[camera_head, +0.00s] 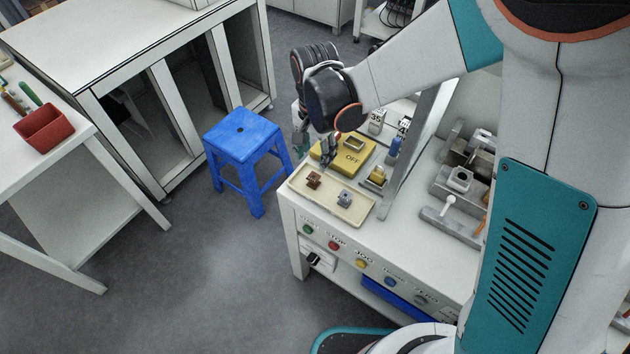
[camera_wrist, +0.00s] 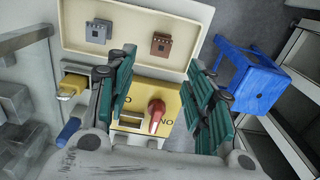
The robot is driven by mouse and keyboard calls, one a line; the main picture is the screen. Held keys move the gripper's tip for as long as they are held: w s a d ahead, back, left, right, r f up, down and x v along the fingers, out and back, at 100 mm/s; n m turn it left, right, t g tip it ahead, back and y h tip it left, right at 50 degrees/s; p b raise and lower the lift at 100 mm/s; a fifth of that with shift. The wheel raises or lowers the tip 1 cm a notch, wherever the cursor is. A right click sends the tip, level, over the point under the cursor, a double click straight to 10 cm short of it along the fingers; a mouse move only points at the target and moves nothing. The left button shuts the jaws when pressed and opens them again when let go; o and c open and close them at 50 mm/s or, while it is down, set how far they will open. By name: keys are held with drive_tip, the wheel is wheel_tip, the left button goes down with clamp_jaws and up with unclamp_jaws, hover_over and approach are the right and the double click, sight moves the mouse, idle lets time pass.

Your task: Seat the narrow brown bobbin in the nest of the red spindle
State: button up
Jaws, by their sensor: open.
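A small brown bobbin (camera_head: 313,180) lies in the cream tray (camera_head: 300,187), left of a blue-grey bobbin (camera_head: 345,198). In the wrist view the brown bobbin (camera_wrist: 161,44) is right of the grey one (camera_wrist: 98,31). My gripper (camera_head: 329,151) is over the yellow panel (camera_head: 341,163), near the tray's back edge. A red upright part (camera_wrist: 156,113) is on the yellow panel beside a framed rectangular opening (camera_wrist: 130,121). I cannot tell whether it is the red spindle; no nest is clear.
Grey fixtures (camera_head: 460,178) fill the bench's right side. A blue stool (camera_head: 241,135) stands on the floor to the left.

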drive_tip(key=b, duration=0.1)
hover_over(314, 177)
drive_tip(key=f, duration=0.4)
drive_tip(key=shift+w+f, duration=0.2)
drive_tip(key=shift+s+a+f+b, duration=0.15)
drive_tip(key=shift+f+b, duration=1.15)
drive_tip(key=shift+f, duration=1.35)
drive_tip(key=shift+c, duration=0.5)
drive_tip(key=c, duration=0.9)
